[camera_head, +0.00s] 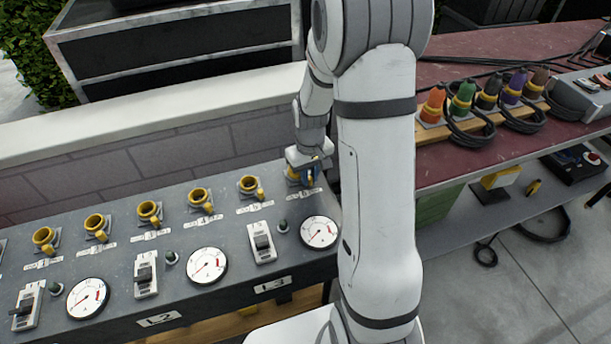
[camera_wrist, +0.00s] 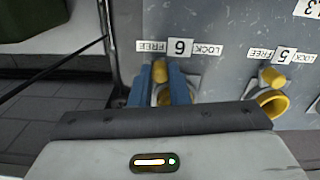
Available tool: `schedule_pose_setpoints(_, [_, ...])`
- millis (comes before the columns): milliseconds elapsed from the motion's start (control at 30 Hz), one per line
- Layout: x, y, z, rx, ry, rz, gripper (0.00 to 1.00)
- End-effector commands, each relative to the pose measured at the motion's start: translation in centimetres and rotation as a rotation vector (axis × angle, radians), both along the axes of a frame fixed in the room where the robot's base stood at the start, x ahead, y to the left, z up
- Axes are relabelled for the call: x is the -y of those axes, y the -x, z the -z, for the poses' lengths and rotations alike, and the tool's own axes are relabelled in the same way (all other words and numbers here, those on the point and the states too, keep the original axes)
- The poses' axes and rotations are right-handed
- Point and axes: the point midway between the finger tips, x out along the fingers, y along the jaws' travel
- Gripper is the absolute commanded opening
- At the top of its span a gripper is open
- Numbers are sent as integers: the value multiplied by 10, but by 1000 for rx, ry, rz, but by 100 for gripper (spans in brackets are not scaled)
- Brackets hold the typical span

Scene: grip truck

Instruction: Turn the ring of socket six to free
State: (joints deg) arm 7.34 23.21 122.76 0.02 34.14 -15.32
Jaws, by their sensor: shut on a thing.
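The ring of socket six (camera_wrist: 160,72) is yellow, and its tab shows between the two blue fingers of my gripper (camera_wrist: 162,84) in the wrist view. My gripper is shut on this tab. The label plate (camera_wrist: 180,47) reads FREE on the left, 6 in the middle and LOCK on the right in that view. The tab lies nearest the FREE side. The fingers hide much of the ring. In the head view my gripper (camera_head: 306,171) is at the last socket on the right of the row, mostly covering it.
Socket five (camera_wrist: 272,102) has a yellow ring close to my gripper. More yellow-ringed sockets (camera_head: 149,211) line the grey panel (camera_head: 115,255), with gauges (camera_head: 207,265) and switches in front. A red bench (camera_head: 470,160) with coloured plugs and cables stands right.

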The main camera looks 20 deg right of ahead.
Motion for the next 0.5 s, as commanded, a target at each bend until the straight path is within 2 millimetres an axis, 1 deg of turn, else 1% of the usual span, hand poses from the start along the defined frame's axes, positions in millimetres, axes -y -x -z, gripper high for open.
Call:
schedule_pose_setpoints(33, [0,-5,-3,16,2,-1,0])
schedule_pose_setpoints(300, [1,-5,-3,16,2,0,0])
schedule_pose_setpoints(333, [1,-5,-3,16,2,0,17])
schedule_pose_setpoints(500, [1,-3,-2,10,2,1,31])
